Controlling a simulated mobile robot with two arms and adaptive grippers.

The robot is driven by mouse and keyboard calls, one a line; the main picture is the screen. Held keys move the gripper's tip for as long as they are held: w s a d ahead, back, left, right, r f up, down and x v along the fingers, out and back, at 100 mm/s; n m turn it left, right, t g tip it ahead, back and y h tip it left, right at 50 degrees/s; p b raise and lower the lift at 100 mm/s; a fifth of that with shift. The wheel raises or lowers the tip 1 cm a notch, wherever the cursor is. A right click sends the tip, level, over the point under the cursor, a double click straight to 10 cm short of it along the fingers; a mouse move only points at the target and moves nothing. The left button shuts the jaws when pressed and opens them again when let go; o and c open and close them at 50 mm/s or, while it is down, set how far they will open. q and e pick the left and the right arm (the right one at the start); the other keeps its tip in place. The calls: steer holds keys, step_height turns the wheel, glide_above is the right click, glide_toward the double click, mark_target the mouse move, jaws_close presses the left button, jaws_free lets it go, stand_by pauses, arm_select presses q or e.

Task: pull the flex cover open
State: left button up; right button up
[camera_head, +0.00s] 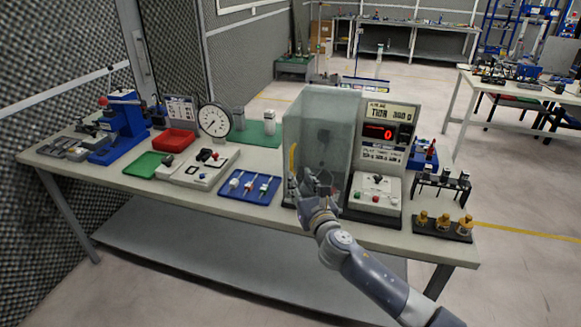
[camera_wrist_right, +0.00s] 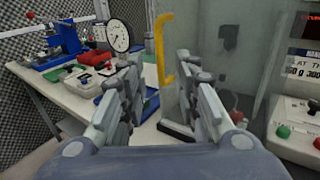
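The flex cover (camera_head: 318,125) is a see-through grey box-like cover standing at the right part of the workbench, beside a control unit. In the right wrist view its clear panel (camera_wrist_right: 225,50) fills the upper right. A yellow handle (camera_head: 292,160) runs upright along its left front edge. The handle (camera_wrist_right: 160,50) also shows in the right wrist view, between the fingertips in the picture and beyond them. My right gripper (camera_head: 312,183) is in front of the cover's lower part. In the wrist view the right gripper (camera_wrist_right: 159,62) is open with nothing held. My left gripper is not in view.
The control unit (camera_head: 375,193) with a red display stands right of the cover. A blue tray (camera_head: 249,188) with small tools and a dial gauge (camera_head: 214,120) are to the left. A black rack (camera_head: 443,227) with brass pieces sits at the right front edge.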

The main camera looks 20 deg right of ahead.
mark_target(292, 166)
steer(key=shift+w, duration=3.6)
jaws_close()
